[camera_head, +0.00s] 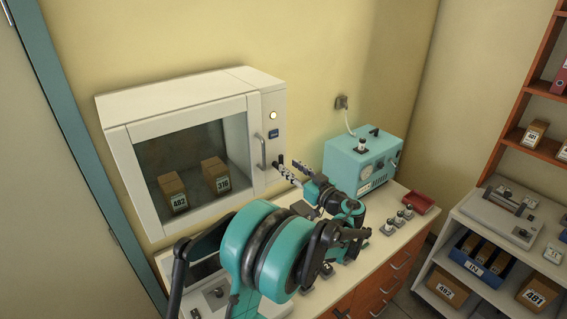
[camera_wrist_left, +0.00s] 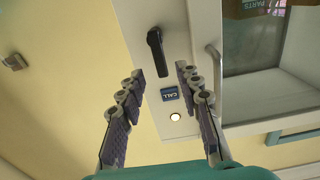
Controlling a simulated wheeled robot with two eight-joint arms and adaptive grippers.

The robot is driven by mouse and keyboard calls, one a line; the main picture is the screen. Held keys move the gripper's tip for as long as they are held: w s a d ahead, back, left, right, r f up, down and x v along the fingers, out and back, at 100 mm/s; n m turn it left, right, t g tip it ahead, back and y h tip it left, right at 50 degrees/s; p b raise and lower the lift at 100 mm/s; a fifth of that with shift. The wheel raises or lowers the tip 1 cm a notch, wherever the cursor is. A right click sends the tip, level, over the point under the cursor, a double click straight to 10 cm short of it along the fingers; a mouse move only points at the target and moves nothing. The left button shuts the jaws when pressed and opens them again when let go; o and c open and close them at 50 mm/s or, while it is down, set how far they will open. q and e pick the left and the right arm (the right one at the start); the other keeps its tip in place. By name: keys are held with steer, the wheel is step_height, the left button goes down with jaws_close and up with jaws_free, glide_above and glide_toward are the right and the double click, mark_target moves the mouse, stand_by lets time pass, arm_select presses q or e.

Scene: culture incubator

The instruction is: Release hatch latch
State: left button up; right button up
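The white incubator (camera_head: 185,95) stands on the bench with its glass door shut. Its black latch lever (camera_head: 281,159) is on the narrow panel right of the door. In the left wrist view the latch (camera_wrist_left: 157,52) hangs from its pivot, beyond the fingertips and between their lines. My left gripper (camera_head: 288,167) is open and empty, close in front of the panel by the latch. In the left wrist view its two fingers (camera_wrist_left: 160,80) stand well apart and do not touch the latch. My right gripper is not in view.
The door handle (camera_head: 262,151) is just left of the panel. A call label (camera_wrist_left: 169,93) and a lit lamp (camera_wrist_left: 175,117) are near the latch. Two boxes (camera_head: 216,175) are behind the glass. A teal machine (camera_head: 365,155) stands right of my gripper, with small items along the bench.

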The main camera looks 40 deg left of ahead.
arm_select(q)
steer(key=v, duration=0.6)
stand_by(0.3)
steer(key=s+d+f+m+h+b, duration=0.4)
steer(key=s+f+m+h+b, duration=0.35)
steer(key=f, duration=0.55)
steer(key=s+d+f+m+t+h+b, duration=0.2)
steer(key=s+d+f+m+h+b, duration=0.5)
steer(key=s+d+f, duration=0.8)
steer(key=d+h+b, duration=0.2)
steer(key=h+b, duration=0.1)
steer(key=shift+d+f, duration=0.15)
steer(key=shift+f, duration=0.1)
